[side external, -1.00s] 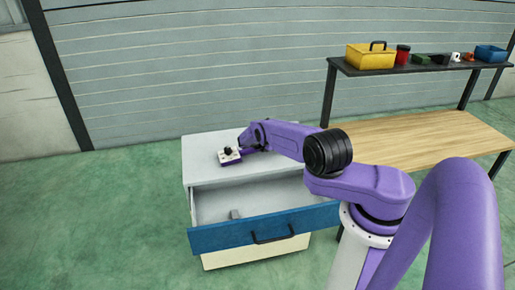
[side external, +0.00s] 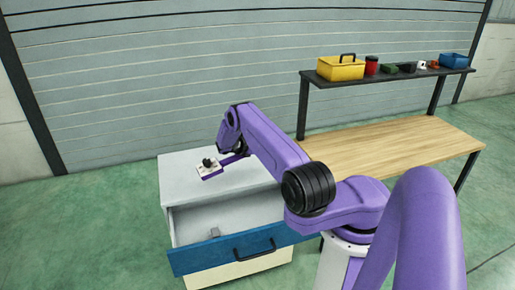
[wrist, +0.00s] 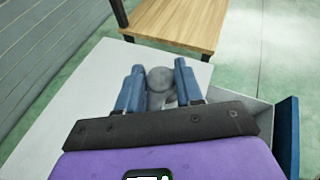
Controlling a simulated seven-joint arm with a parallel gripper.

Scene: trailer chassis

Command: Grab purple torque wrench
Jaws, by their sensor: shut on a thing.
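My gripper (wrist: 159,67) has its two blue fingers closed around a grey, round-ended thing (wrist: 160,85) in the wrist view. The fingers hide its sides, and I cannot make out its full shape or whether it is the torque wrench. No purple wrench stands out for certain in either view. In the side external view my purple arm bends down over the grey cabinet top (side external: 190,190), and the fingers are hidden there.
The cabinet's blue-fronted drawer (side external: 195,259) is open with a small grey piece (side external: 214,232) inside. A wooden workbench (side external: 390,150) stands right. Its dark shelf (side external: 390,78) holds a yellow toolbox (side external: 341,68), red canister (side external: 371,66), blue bin (side external: 453,61) and small items.

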